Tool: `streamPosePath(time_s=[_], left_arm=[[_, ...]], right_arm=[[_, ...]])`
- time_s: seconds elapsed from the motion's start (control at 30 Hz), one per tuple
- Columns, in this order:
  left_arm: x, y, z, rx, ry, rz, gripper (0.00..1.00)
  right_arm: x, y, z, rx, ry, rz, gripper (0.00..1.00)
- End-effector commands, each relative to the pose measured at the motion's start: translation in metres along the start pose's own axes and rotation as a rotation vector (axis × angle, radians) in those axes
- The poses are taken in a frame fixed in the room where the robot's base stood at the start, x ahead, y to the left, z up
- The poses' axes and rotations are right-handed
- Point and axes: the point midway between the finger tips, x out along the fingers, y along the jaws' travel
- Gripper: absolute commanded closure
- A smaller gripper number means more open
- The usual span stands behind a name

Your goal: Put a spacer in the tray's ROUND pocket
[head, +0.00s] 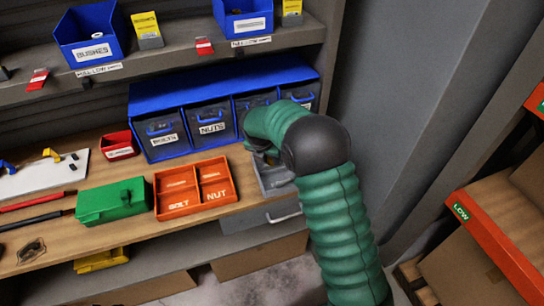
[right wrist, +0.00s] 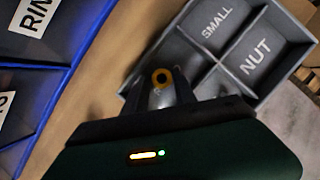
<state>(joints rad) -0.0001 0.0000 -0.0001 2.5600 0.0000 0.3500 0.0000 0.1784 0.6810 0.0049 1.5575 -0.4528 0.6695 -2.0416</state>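My right gripper (right wrist: 170,88) shows at the bottom middle of the right wrist view, its fingers close together around a small yellow ring (right wrist: 162,77), which looks like a spacer. A grey divided tray (right wrist: 232,48) lies just beyond the fingertips; two of its pockets read SMALL and NUT, and the others are unlabelled to my eye or partly hidden. In the head view this grey tray (head: 276,182) is mostly behind my right arm, and the gripper is largely hidden there. No ROUND label is readable. My left gripper is not in view.
An orange divided tray (head: 195,187) and a green box (head: 111,201) sit on the wooden shelf left of the grey tray. Blue-fronted bins (head: 210,119) stand behind them, with a small red bin (head: 119,145) at left. A grey upright panel is on the right.

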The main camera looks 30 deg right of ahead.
Motion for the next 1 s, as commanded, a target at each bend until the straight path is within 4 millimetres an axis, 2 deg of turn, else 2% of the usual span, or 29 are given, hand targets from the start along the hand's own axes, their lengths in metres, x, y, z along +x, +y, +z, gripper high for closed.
streamPosePath(time_s=[0.17, 0.27, 0.5, 0.6, 0.77, 0.87, 0.97, 1.0], left_arm=[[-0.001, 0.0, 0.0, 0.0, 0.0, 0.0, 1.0], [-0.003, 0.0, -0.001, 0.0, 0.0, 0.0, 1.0], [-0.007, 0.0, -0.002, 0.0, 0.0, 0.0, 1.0], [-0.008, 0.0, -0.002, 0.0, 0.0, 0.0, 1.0], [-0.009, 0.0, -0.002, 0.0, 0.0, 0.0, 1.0], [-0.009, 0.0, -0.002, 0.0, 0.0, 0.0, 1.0], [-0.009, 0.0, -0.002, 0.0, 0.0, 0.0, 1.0], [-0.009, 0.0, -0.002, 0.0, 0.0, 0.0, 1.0]], right_arm=[[-0.006, -0.002, 0.004, 0.003, 0.0, 0.003, 0.67], [-0.023, -0.003, 0.005, 0.003, -0.001, 0.007, 0.67], [-0.087, -0.002, 0.004, 0.002, -0.002, 0.006, 0.67], [-0.106, -0.001, 0.003, 0.002, -0.002, 0.005, 0.67], [-0.119, -0.002, -0.003, 0.035, 0.006, 0.007, 0.67], [-0.119, -0.007, -0.029, 0.226, 0.043, 0.024, 0.67], [-0.119, -0.019, -0.079, 0.614, 0.118, 0.041, 0.67], [-0.119, -0.026, -0.103, 0.809, 0.156, 0.037, 0.67]])
